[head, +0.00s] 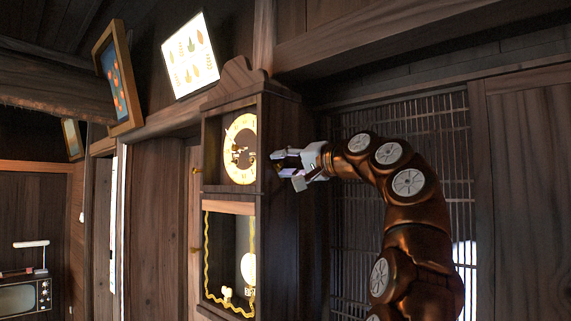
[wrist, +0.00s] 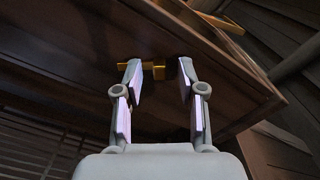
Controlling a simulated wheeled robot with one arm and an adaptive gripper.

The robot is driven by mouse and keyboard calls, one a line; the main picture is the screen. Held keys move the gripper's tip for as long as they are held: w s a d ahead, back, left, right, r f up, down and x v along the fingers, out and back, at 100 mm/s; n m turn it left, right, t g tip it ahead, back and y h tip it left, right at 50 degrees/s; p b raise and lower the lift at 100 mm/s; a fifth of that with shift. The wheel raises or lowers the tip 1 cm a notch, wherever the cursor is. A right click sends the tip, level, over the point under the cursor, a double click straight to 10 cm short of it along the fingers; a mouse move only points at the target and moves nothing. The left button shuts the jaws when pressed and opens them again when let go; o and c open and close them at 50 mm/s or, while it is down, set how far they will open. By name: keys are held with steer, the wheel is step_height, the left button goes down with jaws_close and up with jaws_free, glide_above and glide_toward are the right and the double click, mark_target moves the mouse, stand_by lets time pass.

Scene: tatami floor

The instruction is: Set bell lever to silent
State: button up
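A tall wooden wall clock (head: 285,185) hangs in the middle of the head view, with a round gold dial (head: 240,148) behind its upper door. In the wrist view a small brass lever (wrist: 158,70) sticks out from the clock's dark wooden side (wrist: 215,85). My gripper (head: 278,164) is at the clock's right side, level with the dial. Whether a finger touches the lever I cannot tell. The head view does not clearly show the lever.
A slatted lattice panel (head: 400,130) stands behind my arm. The clock's lower case shows a pendulum (head: 248,266). A framed picture (head: 118,78) and a lit poster (head: 190,56) hang at upper left. An old television (head: 25,297) is at far left.

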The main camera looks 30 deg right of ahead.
jaws_close()
stand_by(0.3)
steer(key=shift+a+f+n+b, duration=0.2)
steer(key=shift+n+b, duration=0.1)
steer(key=shift+n, duration=0.4)
jaws_free()
steer(key=shift+s, duration=0.15)
